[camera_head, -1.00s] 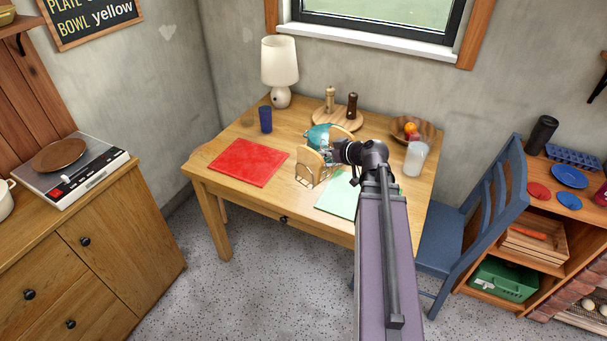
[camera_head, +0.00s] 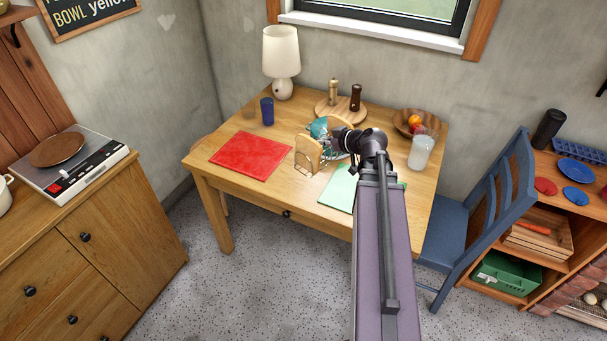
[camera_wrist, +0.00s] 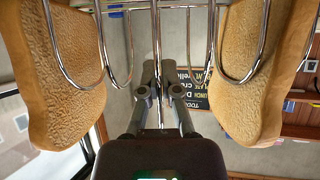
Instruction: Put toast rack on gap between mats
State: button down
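The toast rack (camera_wrist: 120,75) is made of shiny wire and holds toast slices, one on each side of my gripper in the wrist view. It also shows in the head view (camera_head: 322,165), partly hidden by my gripper (camera_head: 340,143). In the wrist view my gripper (camera_wrist: 160,85) is shut on the rack's middle wire. The rack is over the table between the red mat (camera_head: 250,156) on the left and the pale green mat (camera_head: 338,192) on the right. I cannot tell whether its base touches the table. My arm covers part of the green mat.
On the table (camera_head: 225,190), a teal item (camera_head: 317,127) is just behind the rack. A blue cup (camera_head: 267,111), a lamp (camera_head: 281,60), a round board (camera_head: 341,112) with two mills, a fruit bowl (camera_head: 414,122) and a whitish tumbler (camera_head: 421,153) stand around. A blue chair (camera_head: 480,215) is at right.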

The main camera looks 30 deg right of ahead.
jog(key=d+f+n+g+y+b, duration=0.1)
jog(key=d+f+b, duration=0.2)
jog(key=f+b, duration=0.4)
jog(key=d+f+n+y+b, duration=0.2)
jog(key=d+f+b, duration=0.1)
jog(key=f+b, duration=0.4)
jog(key=shift+d+f+g, duration=0.2)
jog(key=shift+g, duration=0.2)
jog(key=w+a+f+b, duration=0.1)
jog(key=w+a, duration=0.4)
jog(key=w, duration=0.8)
jog(key=shift+w+a+f, duration=0.2)
jog(key=shift+w, duration=0.1)
jog(key=shift+w+b, duration=0.15)
jog(key=shift+b, duration=0.15)
jog(key=shift+w+a+f+b, duration=0.2)
jog(key=shift+w+f+b, duration=0.3)
jog(key=shift+f+b, duration=1.3)
jog(key=shift+f, duration=0.1)
